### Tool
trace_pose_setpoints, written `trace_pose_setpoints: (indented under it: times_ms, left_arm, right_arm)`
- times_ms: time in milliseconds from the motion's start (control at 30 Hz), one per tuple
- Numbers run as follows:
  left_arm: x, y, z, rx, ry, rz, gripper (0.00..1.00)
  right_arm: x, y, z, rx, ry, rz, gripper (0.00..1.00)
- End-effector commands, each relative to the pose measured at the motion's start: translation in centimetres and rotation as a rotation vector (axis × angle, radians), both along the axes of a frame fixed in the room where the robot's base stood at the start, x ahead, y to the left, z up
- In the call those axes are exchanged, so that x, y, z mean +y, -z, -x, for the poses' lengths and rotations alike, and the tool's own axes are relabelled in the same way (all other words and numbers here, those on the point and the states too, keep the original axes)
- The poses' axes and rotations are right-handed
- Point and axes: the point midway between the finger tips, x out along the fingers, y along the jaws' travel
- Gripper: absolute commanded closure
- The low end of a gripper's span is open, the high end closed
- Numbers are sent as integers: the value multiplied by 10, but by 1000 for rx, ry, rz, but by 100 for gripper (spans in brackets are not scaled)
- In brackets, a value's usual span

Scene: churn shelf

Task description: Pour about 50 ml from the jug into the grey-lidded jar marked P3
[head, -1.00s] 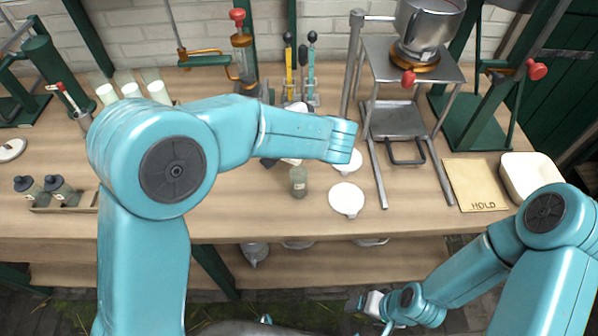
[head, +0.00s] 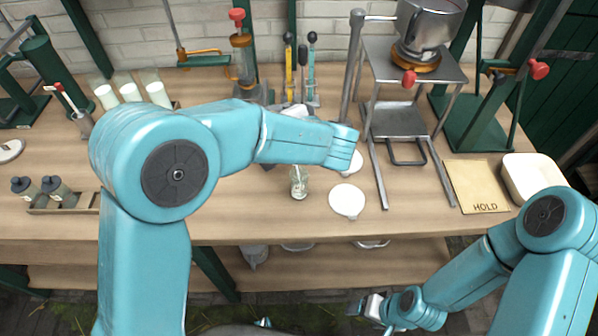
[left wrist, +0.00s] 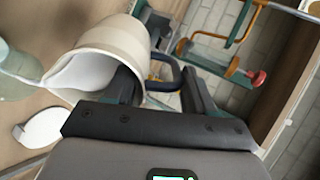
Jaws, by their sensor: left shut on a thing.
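The cream jug (left wrist: 118,42) shows in the left wrist view, tilted, with its mouth and spout toward the left. My left gripper (left wrist: 160,82) is shut on its dark blue handle. In the head view my left forearm hides most of the jug; a white part (head: 296,110) shows above the arm. A small clear jar (head: 299,183) stands open on the bench below the forearm. A pale glass vessel (left wrist: 14,76) lies just left of the spout in the left wrist view. Its mark and any stream are unclear. My right gripper (head: 368,305) is low, away from the bench.
White discs (head: 347,201) lie right of the jar. Two grey-lidded jars (head: 60,190) stand in a tray at left. A metal stand (head: 412,72) carries a pot (head: 425,25). A HOLD board (head: 476,186) and white tub (head: 533,172) are at right.

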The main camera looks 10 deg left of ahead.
Motion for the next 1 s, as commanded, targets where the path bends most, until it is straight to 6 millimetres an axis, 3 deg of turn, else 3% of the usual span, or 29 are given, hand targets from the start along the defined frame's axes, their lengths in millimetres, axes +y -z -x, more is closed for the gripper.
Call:
trace_pose_setpoints:
  times_ms: [1000]
  left_arm:
    - [0, 0, 0, -25, 1, -25, 100]
  right_arm:
    - [0, 4, 0, 0, 0, 0, 27]
